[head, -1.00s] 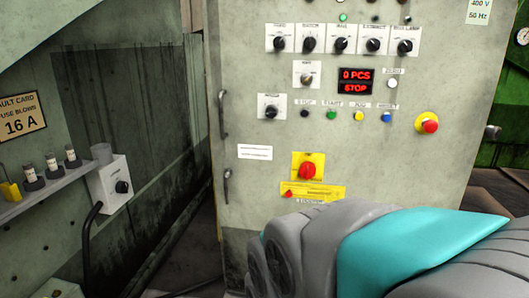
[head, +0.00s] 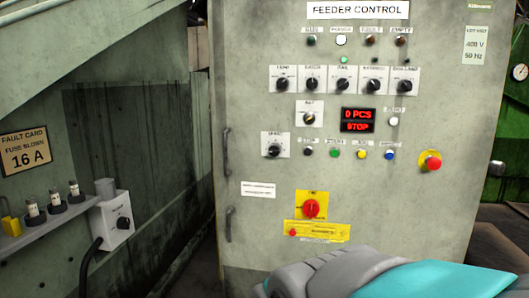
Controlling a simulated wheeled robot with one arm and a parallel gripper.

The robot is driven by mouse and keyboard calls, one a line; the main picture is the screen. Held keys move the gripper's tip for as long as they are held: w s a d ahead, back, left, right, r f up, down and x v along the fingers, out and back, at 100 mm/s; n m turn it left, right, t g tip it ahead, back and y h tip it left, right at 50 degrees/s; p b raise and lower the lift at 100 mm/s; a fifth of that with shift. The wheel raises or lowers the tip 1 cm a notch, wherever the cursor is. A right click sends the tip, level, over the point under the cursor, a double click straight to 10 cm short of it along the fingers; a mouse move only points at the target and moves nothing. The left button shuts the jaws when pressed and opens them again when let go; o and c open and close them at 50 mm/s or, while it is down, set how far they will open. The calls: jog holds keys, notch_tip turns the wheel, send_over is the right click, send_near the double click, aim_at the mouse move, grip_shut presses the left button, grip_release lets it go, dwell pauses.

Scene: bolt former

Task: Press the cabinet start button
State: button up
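The feeder control cabinet (head: 455,210) stands upright ahead of me in the head view. Its green start button (head: 335,153) sits in a row with a black button (head: 307,152) on its left and yellow (head: 361,154) and blue (head: 389,155) buttons on its right. A red display (head: 357,120) above the row reads "0 PCS STOP". My arm, grey and teal, shows at the bottom centre and right, below the button row and apart from it. My gripper is out of view.
A red emergency knob on yellow (head: 430,162) sits right of the buttons. A red rotary switch (head: 311,208) is lower on the cabinet. Two handles (head: 227,152) stick out at its left edge. At left, a shelf (head: 45,223) carries fuses beside a grey switch box (head: 112,222).

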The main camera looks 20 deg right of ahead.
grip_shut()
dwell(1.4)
